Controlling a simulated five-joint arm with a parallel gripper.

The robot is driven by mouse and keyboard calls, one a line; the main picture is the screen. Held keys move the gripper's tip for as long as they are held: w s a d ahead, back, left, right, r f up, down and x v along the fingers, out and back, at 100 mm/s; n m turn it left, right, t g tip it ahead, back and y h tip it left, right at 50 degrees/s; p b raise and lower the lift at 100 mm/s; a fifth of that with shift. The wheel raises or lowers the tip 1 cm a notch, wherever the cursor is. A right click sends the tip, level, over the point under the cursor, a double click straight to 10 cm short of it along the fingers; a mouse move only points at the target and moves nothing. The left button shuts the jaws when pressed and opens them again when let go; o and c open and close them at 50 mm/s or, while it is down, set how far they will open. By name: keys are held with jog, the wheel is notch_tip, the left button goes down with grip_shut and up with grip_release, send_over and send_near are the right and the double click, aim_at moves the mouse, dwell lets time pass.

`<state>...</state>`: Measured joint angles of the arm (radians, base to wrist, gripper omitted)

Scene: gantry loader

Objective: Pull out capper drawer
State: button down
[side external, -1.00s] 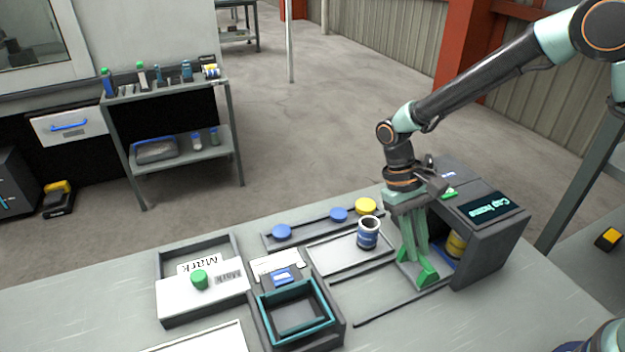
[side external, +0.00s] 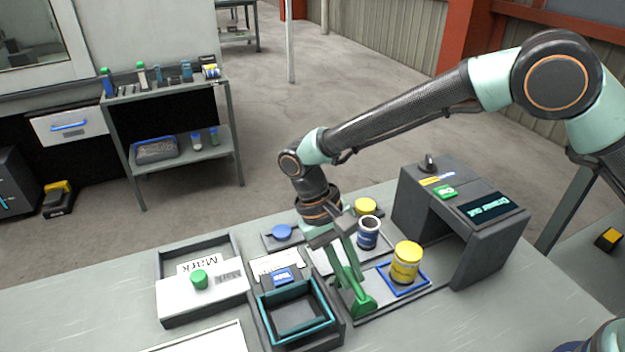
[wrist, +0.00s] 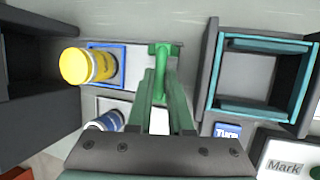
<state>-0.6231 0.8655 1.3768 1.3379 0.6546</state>
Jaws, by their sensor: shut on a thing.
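The capper (side external: 478,222) is a dark grey arch-shaped housing at the right in the side view, with a lit screen on its sloped top. Its drawer (side external: 428,290) is a pale plate lying out on the bench, left of the arch. A yellow jar (side external: 406,262) stands upright on the drawer inside a blue square frame (side external: 423,270); it also shows in the wrist view (wrist: 88,66). My gripper (side external: 352,297) is shut on the green drawer handle (wrist: 165,52) at the drawer's left end. The fingers hide part of the handle.
A blue jar (side external: 368,234) stands close behind the drawer. A teal-edged square bin (side external: 297,312) lies just left of my gripper. A yellow cap (side external: 366,206) and a blue cap (side external: 282,232) sit on a rail behind. A white "Mark" block (side external: 203,292) is further left.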

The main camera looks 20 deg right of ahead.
jog(key=c, duration=0.8)
grip_release()
jog(key=shift+w+a, duration=0.15)
jog(key=shift+c, duration=0.2)
jog(key=v, duration=1.2)
jog(key=shift+r, duration=0.15)
jog(key=d+r+t+y, duration=0.35)
jog(key=d+r, duration=0.65)
jog(key=d, duration=0.4)
jog(key=s+d+f+t, duration=0.1)
jog(key=s+d+t, duration=0.5)
jog(key=s+d, duration=0.3)
jog(key=d, duration=0.4)
jog(key=shift+d, duration=0.15)
